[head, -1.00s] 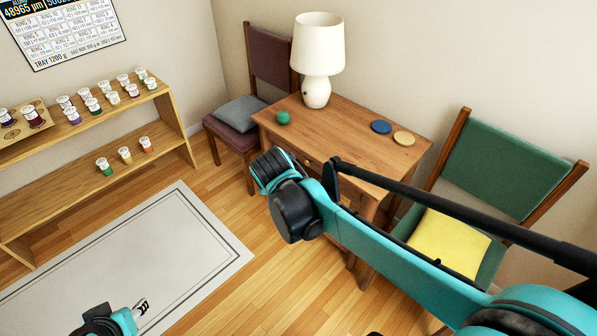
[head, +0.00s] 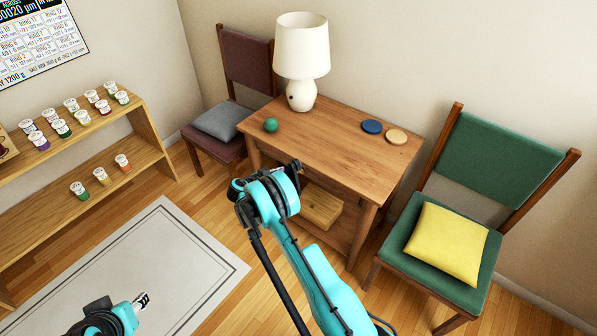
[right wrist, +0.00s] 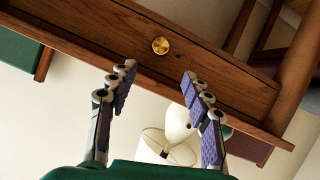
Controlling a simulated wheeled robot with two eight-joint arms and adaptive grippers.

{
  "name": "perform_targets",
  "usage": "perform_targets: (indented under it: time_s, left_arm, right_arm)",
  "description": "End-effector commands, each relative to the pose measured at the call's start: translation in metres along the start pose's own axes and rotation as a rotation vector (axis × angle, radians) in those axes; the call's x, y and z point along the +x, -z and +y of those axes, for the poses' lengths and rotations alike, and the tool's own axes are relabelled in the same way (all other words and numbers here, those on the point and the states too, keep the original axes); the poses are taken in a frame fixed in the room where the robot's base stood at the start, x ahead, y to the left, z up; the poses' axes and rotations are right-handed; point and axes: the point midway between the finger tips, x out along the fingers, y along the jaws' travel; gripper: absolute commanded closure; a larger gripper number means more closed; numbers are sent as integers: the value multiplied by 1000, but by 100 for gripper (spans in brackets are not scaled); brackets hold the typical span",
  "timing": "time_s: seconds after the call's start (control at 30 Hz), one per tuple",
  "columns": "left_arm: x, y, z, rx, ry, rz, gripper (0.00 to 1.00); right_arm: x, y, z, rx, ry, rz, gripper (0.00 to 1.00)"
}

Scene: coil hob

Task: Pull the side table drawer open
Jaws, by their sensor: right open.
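The wooden side table (head: 340,135) stands against the wall in the head view. My right arm covers much of its front there, including the drawer. In the right wrist view, the drawer front (right wrist: 215,72) appears flush with the table frame, with a round brass knob (right wrist: 160,46) on it. My right gripper (right wrist: 158,76) is open and empty, its fingers spread to either side below the knob in the picture; the knob is not gripped. My left gripper (head: 141,301) is low at the left in the head view, away from the table; its finger opening is too small to judge.
A white lamp (head: 301,55), a green ball (head: 270,125) and two discs stand on the tabletop. A wooden box (head: 322,207) is on the lower shelf. A green chair (head: 480,190) stands right, a brown chair (head: 245,75) left. Floor in front is open.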

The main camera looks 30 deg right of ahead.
Motion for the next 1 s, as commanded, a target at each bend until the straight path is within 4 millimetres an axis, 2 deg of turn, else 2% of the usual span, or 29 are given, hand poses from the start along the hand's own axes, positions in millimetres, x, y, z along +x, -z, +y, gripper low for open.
perform_targets:
  time_s: [0.1, 0.2, 0.6, 0.97, 1.0]
  left_arm:
    - [0, 0, 0, 0, 0, 0, 60]
    - [3, -2, 0, 0, 0, 0, 60]
    - [21, -15, 0, 0, 0, 0, 60]
    - [22, -16, 0, 0, 0, 0, 60]
    - [22, -16, 0, 0, 0, 0, 60]
  right_arm:
    - [9, -12, 0, 20, -16, 21, 50]
    - [18, -16, 0, 26, -20, 25, 50]
    - [78, -14, 1, 24, -20, 24, 50]
    - [86, -12, 1, 23, -18, 24, 50]
    - [86, -12, 1, 23, -18, 24, 53]
